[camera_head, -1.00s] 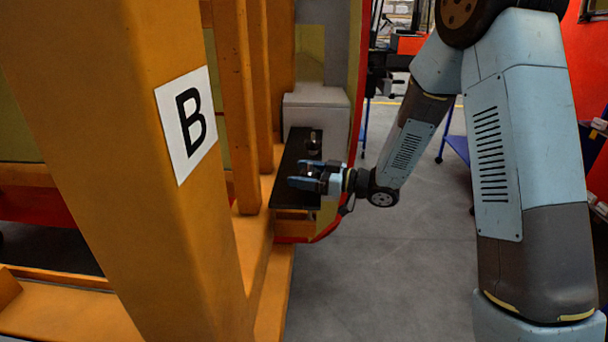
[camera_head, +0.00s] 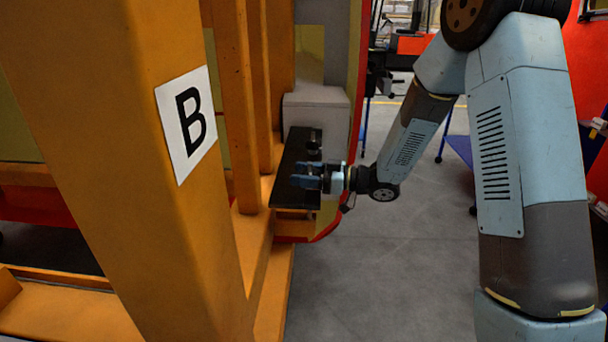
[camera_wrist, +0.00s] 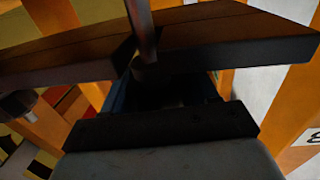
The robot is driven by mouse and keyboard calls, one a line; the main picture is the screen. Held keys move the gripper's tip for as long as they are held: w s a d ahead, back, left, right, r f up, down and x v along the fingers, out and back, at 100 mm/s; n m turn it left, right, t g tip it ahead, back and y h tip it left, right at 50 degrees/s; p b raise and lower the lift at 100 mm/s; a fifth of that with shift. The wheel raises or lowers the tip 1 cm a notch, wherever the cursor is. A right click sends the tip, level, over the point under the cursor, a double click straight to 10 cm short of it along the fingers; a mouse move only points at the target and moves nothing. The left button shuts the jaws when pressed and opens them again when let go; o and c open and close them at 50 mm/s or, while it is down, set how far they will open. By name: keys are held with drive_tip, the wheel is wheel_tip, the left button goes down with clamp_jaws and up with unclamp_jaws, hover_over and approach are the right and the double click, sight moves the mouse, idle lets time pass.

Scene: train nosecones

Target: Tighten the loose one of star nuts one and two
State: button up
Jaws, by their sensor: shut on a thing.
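A black plate (camera_head: 292,162) lies beside the orange frame in the head view. One dark star nut (camera_head: 314,141) stands on its far part. My gripper (camera_head: 311,178) is over the near part of the plate and shut on another star nut, which the fingers mostly hide. In the wrist view, the blue fingers of my gripper (camera_wrist: 165,88) close around a dark, shadowed shape below a thin upright rod (camera_wrist: 143,30). A dark round knob (camera_wrist: 18,104) shows at the left. I cannot tell which nut has which number or how tight either sits.
An orange post (camera_head: 110,150) with a B sign (camera_head: 188,122) stands close on the left. A grey block (camera_head: 316,110) sits behind the plate. Open floor (camera_head: 385,270) lies to the right of the frame.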

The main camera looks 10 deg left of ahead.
drive_tip(key=shift+n+g, duration=0.3)
drive_tip(key=shift+g, duration=0.2)
drive_tip(key=o, duration=1)
drive_tip(key=shift+d, duration=0.1)
drive_tip(key=d, duration=1.3)
drive_tip(key=shift+d, duration=0.3)
drive_tip(key=shift+w, duration=0.1)
